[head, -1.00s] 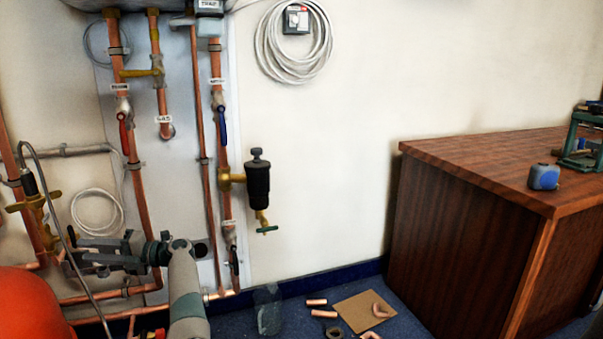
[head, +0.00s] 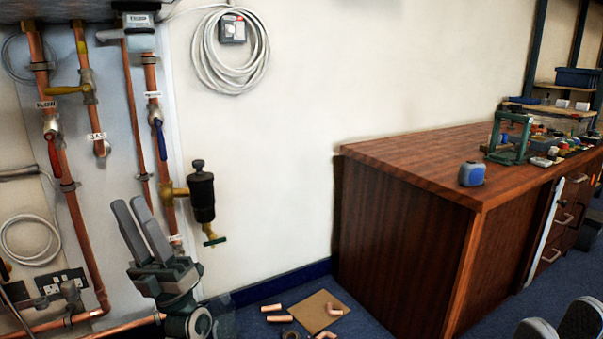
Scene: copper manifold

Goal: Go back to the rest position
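My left gripper (head: 131,204) is in front of the copper pipework at the lower left of the head view. Its two grey fingers point up and slightly left, with a gap between them and nothing held. Its arm runs down out of the frame. My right gripper (head: 562,316) shows at the bottom right corner. Only two grey finger ends are visible there, apart and with nothing between them; the rest is cut off. The copper manifold (head: 77,215) stands on the wall, with a red-handled valve (head: 54,157) and a blue-handled valve (head: 160,137).
A black cylindrical fitting (head: 202,197) juts out right of the pipes. A wooden bench (head: 405,235) on the right carries a blue tape measure (head: 472,174) and a green vise (head: 508,138). Copper pieces and a cardboard sheet (head: 310,313) lie on the floor.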

